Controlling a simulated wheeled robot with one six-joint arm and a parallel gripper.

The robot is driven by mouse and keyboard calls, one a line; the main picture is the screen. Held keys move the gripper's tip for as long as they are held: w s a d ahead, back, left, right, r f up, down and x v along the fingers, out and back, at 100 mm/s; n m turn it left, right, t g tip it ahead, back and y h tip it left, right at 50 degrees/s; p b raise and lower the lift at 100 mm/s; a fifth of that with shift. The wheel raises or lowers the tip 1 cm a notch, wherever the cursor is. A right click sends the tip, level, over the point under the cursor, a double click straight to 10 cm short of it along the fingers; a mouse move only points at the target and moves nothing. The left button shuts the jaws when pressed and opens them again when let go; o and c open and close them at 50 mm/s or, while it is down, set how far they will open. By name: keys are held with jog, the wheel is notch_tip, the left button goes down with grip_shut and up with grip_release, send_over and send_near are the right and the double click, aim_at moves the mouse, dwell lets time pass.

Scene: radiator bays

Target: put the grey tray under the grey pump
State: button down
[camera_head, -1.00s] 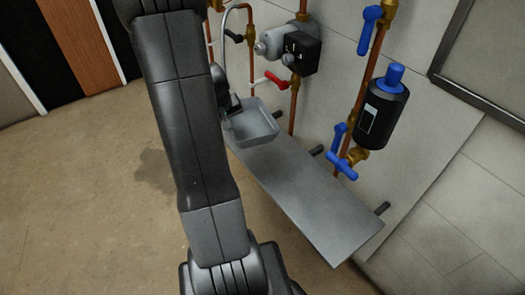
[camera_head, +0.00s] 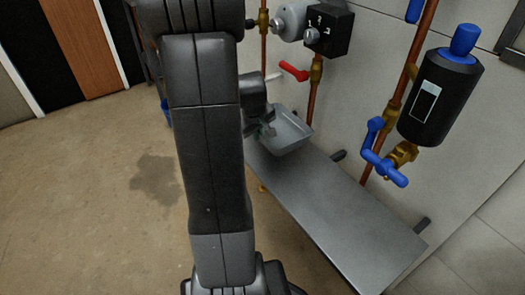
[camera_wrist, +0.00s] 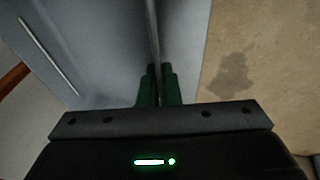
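The grey tray (camera_head: 290,136), a shallow open box, is at the far left end of the grey shelf (camera_head: 345,215). My gripper (camera_head: 262,132) is at the tray's left side, partly hidden behind my arm. In the wrist view the green fingers (camera_wrist: 158,88) stand close on both sides of the tray's thin wall (camera_wrist: 153,35), shut on it. I cannot tell whether the tray rests on the shelf or hangs just above it.
A red lever (camera_head: 293,71) sticks out between pump and tray. A black cylinder with a blue cap (camera_head: 440,98) and a blue-handled valve (camera_head: 383,165) are on the wall to the right. A dark wet patch (camera_head: 158,174) marks the open floor at left.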

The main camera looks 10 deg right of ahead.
aim_at(258, 153)
jog(key=shift+f+b, duration=0.8)
jog(key=shift+f, duration=2.05)
jog(key=shift+f, duration=0.2)
jog(key=c, duration=1.6)
grip_release()
jog(key=shift+c, duration=0.2)
jog(key=shift+r, duration=0.1)
jog(key=p+v, duration=0.3)
jog(key=v, duration=0.9)
jog(key=shift+r, duration=0.1)
